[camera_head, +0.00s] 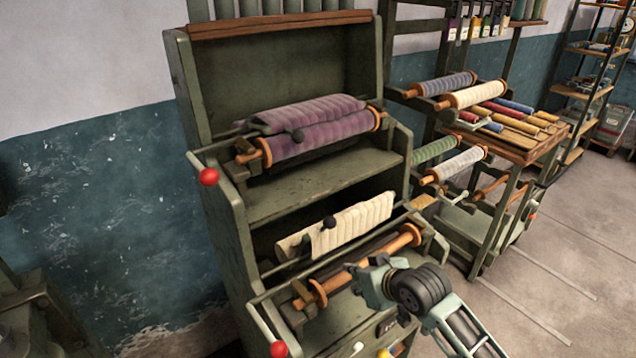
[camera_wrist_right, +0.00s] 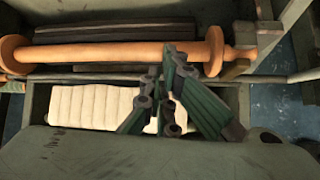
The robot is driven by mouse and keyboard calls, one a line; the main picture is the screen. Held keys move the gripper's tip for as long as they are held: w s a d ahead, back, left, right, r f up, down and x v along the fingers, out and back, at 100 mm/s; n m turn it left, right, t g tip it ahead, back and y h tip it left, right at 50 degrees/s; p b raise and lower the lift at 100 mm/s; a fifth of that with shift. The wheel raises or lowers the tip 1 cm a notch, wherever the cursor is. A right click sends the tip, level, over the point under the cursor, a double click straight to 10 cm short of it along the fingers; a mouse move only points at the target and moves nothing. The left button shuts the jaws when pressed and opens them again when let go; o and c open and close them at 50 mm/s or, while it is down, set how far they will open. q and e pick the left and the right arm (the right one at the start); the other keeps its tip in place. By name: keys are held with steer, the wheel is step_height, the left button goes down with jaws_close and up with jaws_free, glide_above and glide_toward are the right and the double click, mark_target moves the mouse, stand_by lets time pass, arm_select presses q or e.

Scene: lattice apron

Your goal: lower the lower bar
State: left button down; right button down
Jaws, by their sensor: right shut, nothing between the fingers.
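The lower bar (camera_head: 341,260) is a thin grey rod across the lower bay of the green loom cabinet. Its side arm at the left ends in a red ball (camera_head: 278,349). In the right wrist view a thin grey rod (camera_wrist_right: 60,79), which looks like this bar, runs just beside the orange wooden roller (camera_wrist_right: 100,53). My right gripper (camera_head: 361,283) is at the front of the lower bay, over the roller's near side. Its fingers (camera_wrist_right: 165,68) are shut and empty, overlapping the rod in view; contact cannot be told. My left gripper is out of view.
Cream cloth (camera_head: 352,226) hangs behind the lower roller. An upper bay holds purple cloth (camera_head: 320,136) and another red ball (camera_head: 208,176). A rack with a wooden tray (camera_head: 543,146) of coloured spools stands at the right. The floor (camera_head: 560,270) at the right is clear.

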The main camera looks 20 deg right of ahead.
steer(key=w+a+r+n+t+y+p, duration=0.1)
steer(key=w+r, duration=0.1)
steer(key=r, duration=1)
steer(key=w+a+r+n+t+y+p, duration=0.1)
steer(key=w+r, duration=0.2)
steer(key=r, duration=0.9)
steer(key=shift+t, duration=0.3)
steer(key=w+f+p, duration=0.1)
steer(key=f+p, duration=0.1)
steer(key=w+a+f+p, duration=0.1)
steer(key=w+f+p, duration=0.3)
steer(key=f, duration=0.1)
steer(key=shift+w+a, duration=0.2)
steer(key=shift+a, duration=0.2)
steer(key=shift+s+f, duration=0.1)
steer(key=shift+f, duration=0.15)
steer(key=shift+f, duration=0.1)
